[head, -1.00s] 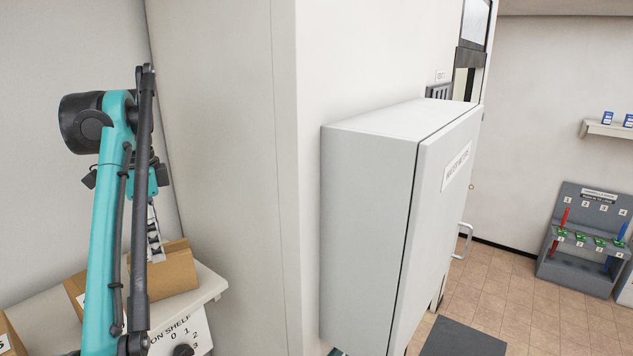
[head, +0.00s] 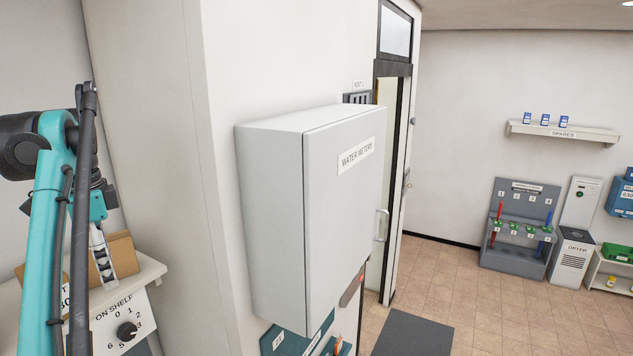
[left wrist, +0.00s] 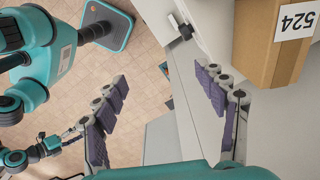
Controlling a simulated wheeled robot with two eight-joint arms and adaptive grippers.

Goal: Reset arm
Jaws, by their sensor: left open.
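My left gripper (head: 101,255) hangs pointing down at the left of the head view, in front of a cardboard box (head: 122,254) on a white shelf. In the left wrist view its two purple-padded fingers (left wrist: 162,80) are spread wide with nothing between them. The cardboard box, labelled 524 (left wrist: 270,45), is beside the right finger there. My right arm, teal and dark, shows at the left of the left wrist view. Its gripper (left wrist: 75,132) is small and partly hidden there, so its jaws cannot be read. It is not in the head view.
A white water meters cabinet (head: 275,215) juts from the wall. The on-shelf dial panel (head: 120,330) is below the box shelf. A dark mat (head: 410,333) lies on the open tiled floor. A tool rack (head: 518,228) and dryer (head: 572,258) stand against the far wall.

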